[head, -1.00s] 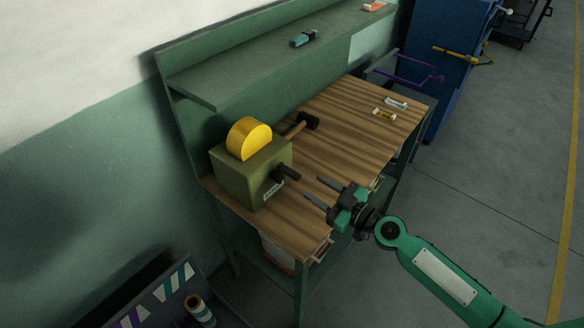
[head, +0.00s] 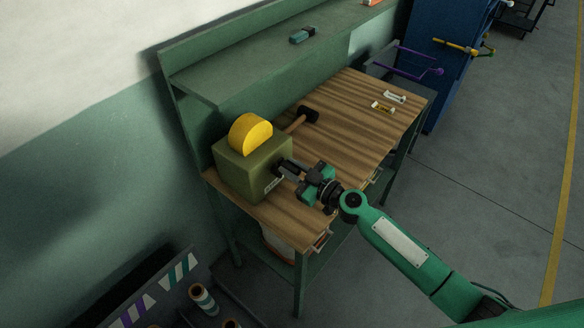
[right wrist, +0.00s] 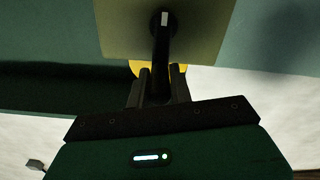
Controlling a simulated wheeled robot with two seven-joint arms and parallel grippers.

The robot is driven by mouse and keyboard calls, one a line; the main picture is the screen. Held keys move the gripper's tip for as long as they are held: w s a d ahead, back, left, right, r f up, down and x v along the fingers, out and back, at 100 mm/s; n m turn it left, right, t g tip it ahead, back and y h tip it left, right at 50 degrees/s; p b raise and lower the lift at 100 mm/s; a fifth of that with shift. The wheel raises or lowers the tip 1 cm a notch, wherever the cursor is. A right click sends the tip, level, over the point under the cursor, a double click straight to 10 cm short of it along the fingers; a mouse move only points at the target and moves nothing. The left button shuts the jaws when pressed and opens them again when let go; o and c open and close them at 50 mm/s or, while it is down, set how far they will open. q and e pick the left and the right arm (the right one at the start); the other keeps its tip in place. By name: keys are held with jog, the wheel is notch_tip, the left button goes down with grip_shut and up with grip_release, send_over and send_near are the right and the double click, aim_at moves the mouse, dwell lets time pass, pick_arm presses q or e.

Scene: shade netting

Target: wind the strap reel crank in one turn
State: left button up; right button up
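The strap reel is an olive box (head: 240,172) with a yellow half disc (head: 250,133) on top, at the near left end of the workbench. Its dark crank (head: 280,168) sticks out from the box's front face. The box (right wrist: 195,30) and black crank (right wrist: 161,45) also show in the right wrist view. My right gripper (head: 288,170) is at the crank handle. In the right wrist view its two fingers (right wrist: 158,82) stand either side of the handle, seemingly not closed tight on it. My left gripper is out of view.
A hammer (head: 304,116) lies on the wooden bench top (head: 345,120) behind the reel. Small items (head: 383,107) lie at the far end. A green shelf (head: 260,60) runs above the bench. A blue cabinet (head: 430,75) stands beyond. Open floor lies right.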

grip_shut()
jog(key=shift+w+d+f+m+b, duration=0.15)
jog(key=shift+w+d+m+b, duration=0.2)
jog(key=shift+m+b, duration=0.7)
jog(key=shift+w+d+f+m+b, duration=0.1)
jog(key=shift+w+d+m+b, duration=0.25)
jog(key=shift+m+b, duration=0.7)
jog(key=shift+w+d+f+m+b, duration=0.15)
jog(key=shift+w+d+m+b, duration=0.35)
jog(key=shift+m, duration=0.9)
jog(key=shift+s+a, duration=0.1)
jog(key=shift+s, duration=0.05)
jog(key=o, duration=0.5)
grip_release()
